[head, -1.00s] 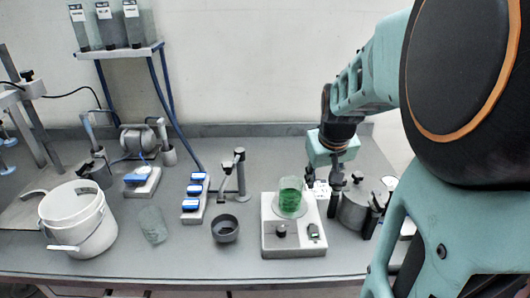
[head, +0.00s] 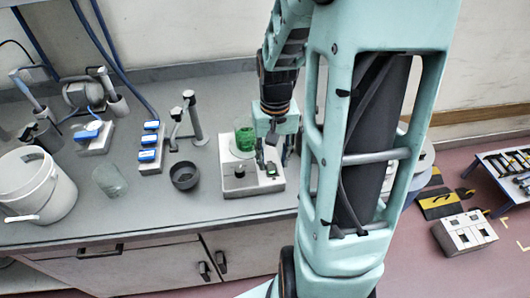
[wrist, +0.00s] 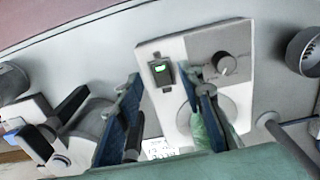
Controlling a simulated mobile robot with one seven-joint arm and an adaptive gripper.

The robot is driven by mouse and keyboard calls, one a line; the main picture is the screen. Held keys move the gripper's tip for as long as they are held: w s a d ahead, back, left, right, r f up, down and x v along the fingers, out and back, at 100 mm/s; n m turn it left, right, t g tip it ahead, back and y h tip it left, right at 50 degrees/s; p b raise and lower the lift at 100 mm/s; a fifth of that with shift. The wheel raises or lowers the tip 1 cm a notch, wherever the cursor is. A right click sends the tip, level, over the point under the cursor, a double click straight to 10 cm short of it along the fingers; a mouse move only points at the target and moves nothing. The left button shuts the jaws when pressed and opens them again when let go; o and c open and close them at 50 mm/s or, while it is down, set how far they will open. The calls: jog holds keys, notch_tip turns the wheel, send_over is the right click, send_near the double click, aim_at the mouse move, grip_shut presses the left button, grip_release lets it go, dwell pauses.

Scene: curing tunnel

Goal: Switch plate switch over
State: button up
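The white hot plate (head: 230,208) stands near the front edge of the bench, with a dark knob (head: 239,172) and a small rocker switch (head: 271,170) on its front part. A beaker of green liquid (head: 244,138) stands on its round top. In the wrist view the switch (wrist: 161,73) is a dark frame with a lit green part, beside the knob (wrist: 224,63). My gripper (wrist: 160,84) is open and empty, its fingers apart, with the switch between their tips in the picture. In the head view my gripper (head: 270,144) is above the plate's right side; contact cannot be told.
A dark bowl (head: 185,176) and a stand (head: 194,125) are left of the plate. Farther left are a block with blue switches (head: 148,155), a glass (head: 109,180) and a white bucket (head: 32,190). In the wrist view a pot (wrist: 88,128) lies left of my fingers.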

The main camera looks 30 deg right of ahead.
aim_at(273, 173)
jog(key=shift+f, duration=1.75)
